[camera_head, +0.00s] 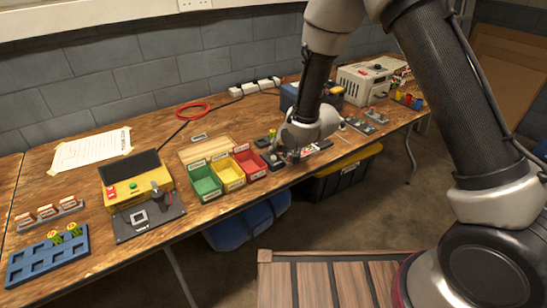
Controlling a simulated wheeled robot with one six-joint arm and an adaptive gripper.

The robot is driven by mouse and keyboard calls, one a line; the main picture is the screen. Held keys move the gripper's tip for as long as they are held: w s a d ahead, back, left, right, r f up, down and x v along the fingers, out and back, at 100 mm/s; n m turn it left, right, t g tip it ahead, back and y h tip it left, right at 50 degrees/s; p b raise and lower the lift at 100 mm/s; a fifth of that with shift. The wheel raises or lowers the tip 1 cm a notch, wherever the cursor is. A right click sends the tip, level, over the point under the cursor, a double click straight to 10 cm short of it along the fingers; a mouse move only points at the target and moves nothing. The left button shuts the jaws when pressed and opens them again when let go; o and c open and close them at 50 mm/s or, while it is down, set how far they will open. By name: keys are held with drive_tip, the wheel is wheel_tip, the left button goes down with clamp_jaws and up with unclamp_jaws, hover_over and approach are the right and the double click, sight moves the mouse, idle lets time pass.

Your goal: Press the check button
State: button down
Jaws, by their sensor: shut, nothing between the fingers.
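A yellow tester box (137,182) with a dark screen stands on the left part of the bench. It has a green button (133,186) and a red button (110,192) on its front panel; their labels are too small to read, so I cannot tell which one is the check button. My gripper (296,154) is at the middle of the bench, low over small dark items, well to the right of the tester. It is shut and holds nothing. My wrist hides part of what lies behind it.
Red, yellow and green bins (230,174) stand between the tester and my gripper. A black plate with a dark post (150,222) lies before the tester. A blue tray (48,256) is at far left. A beige unit (362,84) stands at the back right.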

sight(276, 156)
drive_tip(key=shift+f, duration=0.1)
idle(0.3)
drive_tip(key=shift+f, duration=0.3)
drive_tip(key=shift+f, duration=0.4)
idle(0.6)
drive_tip(key=shift+r, duration=0.85)
drive_tip(key=shift+r, duration=2.5)
